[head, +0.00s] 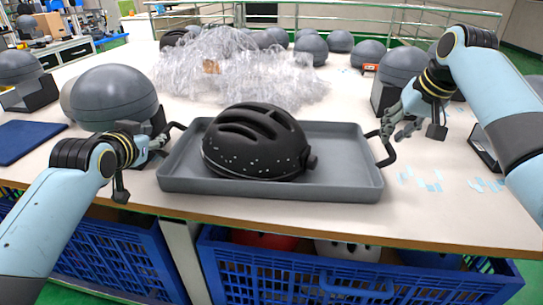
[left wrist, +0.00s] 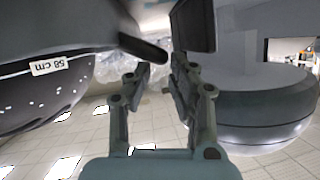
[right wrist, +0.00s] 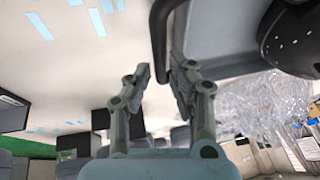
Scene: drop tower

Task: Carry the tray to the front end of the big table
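The grey tray (head: 345,185) lies flat on the big table (head: 430,225), near the edge closest to me. A black helmet (head: 255,145) sits in it; its "58 cm" label shows in the left wrist view (left wrist: 62,65). The tray has a dark handle at each side. My left gripper (head: 158,143) is open beside the left handle (head: 178,127), which shows just beyond its fingertips (left wrist: 143,48). My right gripper (head: 392,122) is open at the right handle (head: 388,152); in the right wrist view the handle (right wrist: 157,45) lies between the fingers, with gaps visible.
A grey dome on a stand (head: 113,95) is close to my left gripper, and another (head: 402,66) is behind my right. Crumpled clear wrap (head: 235,70) lies behind the tray. A blue mat (head: 25,140) is at left. Blue crates (head: 350,280) stand under the table edge.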

